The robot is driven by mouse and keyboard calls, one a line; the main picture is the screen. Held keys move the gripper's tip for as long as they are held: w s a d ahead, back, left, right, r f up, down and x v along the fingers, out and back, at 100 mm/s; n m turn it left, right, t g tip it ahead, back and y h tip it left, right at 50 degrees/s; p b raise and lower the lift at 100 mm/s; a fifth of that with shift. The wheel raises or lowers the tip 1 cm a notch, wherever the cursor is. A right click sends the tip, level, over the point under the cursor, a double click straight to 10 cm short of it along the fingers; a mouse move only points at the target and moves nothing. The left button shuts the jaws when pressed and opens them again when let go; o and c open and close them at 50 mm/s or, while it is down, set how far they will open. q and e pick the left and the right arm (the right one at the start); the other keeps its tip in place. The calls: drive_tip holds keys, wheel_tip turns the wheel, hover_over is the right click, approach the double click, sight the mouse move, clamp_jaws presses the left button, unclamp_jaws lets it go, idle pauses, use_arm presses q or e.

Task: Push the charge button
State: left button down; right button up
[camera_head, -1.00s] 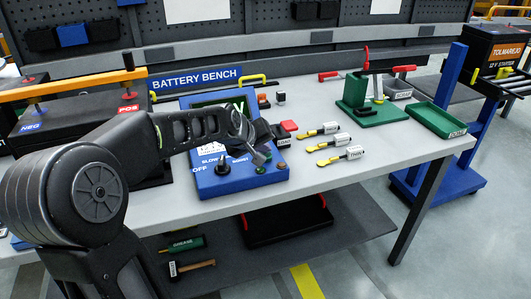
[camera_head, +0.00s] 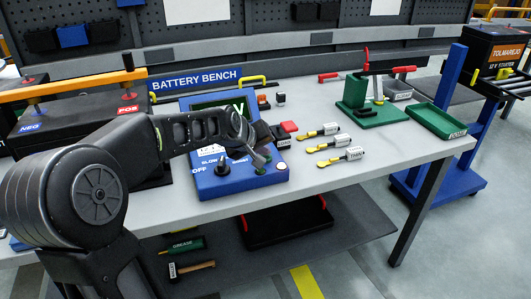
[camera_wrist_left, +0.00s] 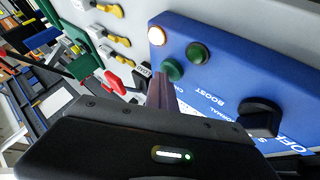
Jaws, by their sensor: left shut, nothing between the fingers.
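The blue charger box (camera_head: 225,186) stands on the bench with a black dial (camera_head: 222,168) and small buttons on its sloped face. In the left wrist view, a green button (camera_wrist_left: 173,71) sits right at the tip of my left gripper (camera_wrist_left: 163,80), beside a partly hidden label. Whether they touch, I cannot tell. A second green button (camera_wrist_left: 197,53) and a round lamp (camera_wrist_left: 157,36), glowing white, sit beyond it. In the head view, my left gripper (camera_head: 262,163) is shut and empty, low over the face, and the lamp (camera_head: 282,165) looks pale. My right gripper is not in view.
A battery (camera_head: 80,125) with an orange bar stands left of the charger. A red-topped block (camera_head: 289,127) and several yellow-ended tagged tools (camera_head: 330,146) lie to its right. A green stand (camera_head: 375,112) and green tray (camera_head: 435,119) are farther right. The bench's front right is clear.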

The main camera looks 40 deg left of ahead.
use_arm(q)
drive_tip(key=shift+s+f, duration=0.1)
drive_tip(key=shift+f, duration=0.1)
wheel_tip(320, 180, up, 6)
drive_tip(key=p, duration=0.5)
drive_tip(key=shift+r, duration=0.25)
